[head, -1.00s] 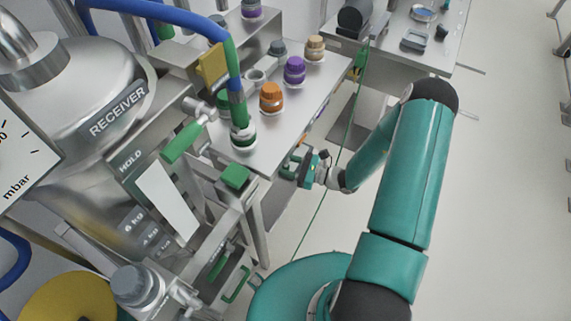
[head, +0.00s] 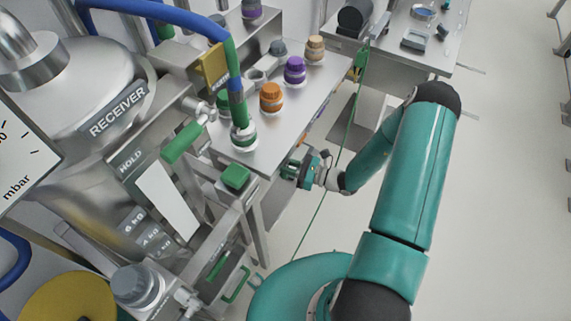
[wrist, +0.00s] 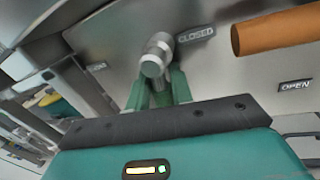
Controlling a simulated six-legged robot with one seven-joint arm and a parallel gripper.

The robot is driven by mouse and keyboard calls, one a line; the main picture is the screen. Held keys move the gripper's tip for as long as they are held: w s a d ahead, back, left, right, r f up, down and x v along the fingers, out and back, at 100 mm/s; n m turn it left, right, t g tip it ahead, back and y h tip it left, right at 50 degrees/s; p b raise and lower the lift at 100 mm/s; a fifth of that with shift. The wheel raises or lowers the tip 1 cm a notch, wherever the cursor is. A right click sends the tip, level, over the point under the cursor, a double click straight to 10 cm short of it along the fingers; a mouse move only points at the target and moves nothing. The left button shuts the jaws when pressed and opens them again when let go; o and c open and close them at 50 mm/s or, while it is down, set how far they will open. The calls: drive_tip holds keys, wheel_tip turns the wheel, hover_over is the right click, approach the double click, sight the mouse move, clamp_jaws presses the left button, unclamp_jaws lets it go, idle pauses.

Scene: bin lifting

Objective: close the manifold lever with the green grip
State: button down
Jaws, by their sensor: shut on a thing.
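In the wrist view, a rounded metal lever end (wrist: 157,52) stands out from a grey panel, just left of a CLOSED label. My gripper (wrist: 161,88) is at this metal part, with its green fingers on either side and shut on the lever. The lever's green grip cannot be told apart from the green fingers. In the head view, my gripper (head: 292,170) is at the bench's front edge, and the lever there is hidden.
An orange-brown grip (wrist: 275,32) juts in close on the right in the wrist view, above an OPEN label (wrist: 296,86). Jars with coloured lids stand on the bench (head: 310,88). The floor at right is clear.

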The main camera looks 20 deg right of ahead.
drive_tip(key=m, duration=0.4)
drive_tip(key=shift+s+a+r+m+t+y, duration=0.15)
drive_tip(key=shift+s+a+m+t+y, duration=0.15)
drive_tip(key=shift+s+a+t, duration=0.1)
drive_tip(key=shift+s+a+r+m+t+h, duration=0.2)
drive_tip(key=shift+r+m+t, duration=0.3)
drive_tip(key=shift+m, duration=1.85)
drive_tip(key=shift+s+a+r+m+t+h, duration=0.1)
drive_tip(key=shift+r+m+t+h, duration=0.35)
drive_tip(key=shift+m, duration=1.85)
drive_tip(key=shift+s+a+r+m+t+h, duration=0.2)
drive_tip(key=shift+m+t, duration=0.45)
drive_tip(key=shift+m, duration=1.7)
drive_tip(key=shift+w+r, duration=0.1)
drive_tip(key=c, duration=1.3)
unclamp_jaws()
drive_tip(key=shift+o, duration=0.2)
drive_tip(key=shift+d, duration=0.1)
